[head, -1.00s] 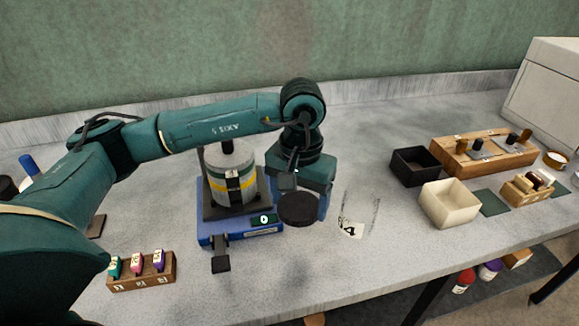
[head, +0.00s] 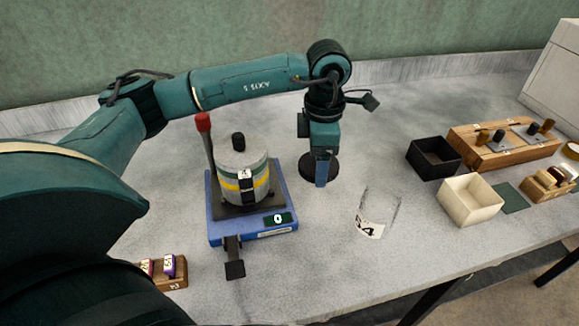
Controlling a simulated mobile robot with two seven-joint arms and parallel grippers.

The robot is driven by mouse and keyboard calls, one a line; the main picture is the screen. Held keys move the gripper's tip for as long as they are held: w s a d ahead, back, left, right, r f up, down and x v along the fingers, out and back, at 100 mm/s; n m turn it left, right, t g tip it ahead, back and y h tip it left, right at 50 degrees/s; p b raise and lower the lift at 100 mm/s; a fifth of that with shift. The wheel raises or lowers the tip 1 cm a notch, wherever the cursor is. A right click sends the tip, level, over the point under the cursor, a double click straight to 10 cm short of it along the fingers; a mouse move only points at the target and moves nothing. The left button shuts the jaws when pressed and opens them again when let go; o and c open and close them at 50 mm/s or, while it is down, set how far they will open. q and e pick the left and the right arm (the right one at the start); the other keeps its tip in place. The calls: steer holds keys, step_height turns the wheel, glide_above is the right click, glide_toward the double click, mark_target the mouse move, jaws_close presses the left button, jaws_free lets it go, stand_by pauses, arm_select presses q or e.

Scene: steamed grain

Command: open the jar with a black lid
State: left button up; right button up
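A clear glass jar (head: 379,213) with a dark-numbered white label stands upright on the bench; its top is open. The round black lid (head: 306,168) is off it, to the left and farther back, at or just above the bench top; I cannot tell if it touches. My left gripper (head: 321,172) points down at the lid, one finger in front of its near edge. It appears shut on the lid, with the far finger hidden. My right gripper is not in view.
Black (head: 412,158) and cream (head: 466,211) boxes and a wooden rack (head: 480,157) are at right. A small vial rack (head: 179,278) is front left. Bench near the jar is clear.

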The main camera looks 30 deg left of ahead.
mark_target(312, 194)
arm_select(q)
steer(key=n, duration=0.5)
steer(key=shift+w+a+r+n, duration=0.15)
steer(key=shift+w+a+n, duration=0.15)
steer(key=shift+a, duration=0.1)
steer(key=n, duration=0.4)
steer(key=a+n, duration=0.1)
steer(key=n, duration=0.1)
steer(key=shift+w+p, duration=0.3)
steer(key=shift+p, duration=0.05)
steer(key=shift+f, duration=0.4)
steer(key=shift+f+p, duration=0.5)
steer(key=shift+f, duration=4.2)
steer(key=o, duration=1.1)
steer(key=shift+c, duration=0.2)
step_height(312, 194, up, 12)
steer(key=shift+r+b, duration=0.15)
steer(key=shift+b, duration=0.6)
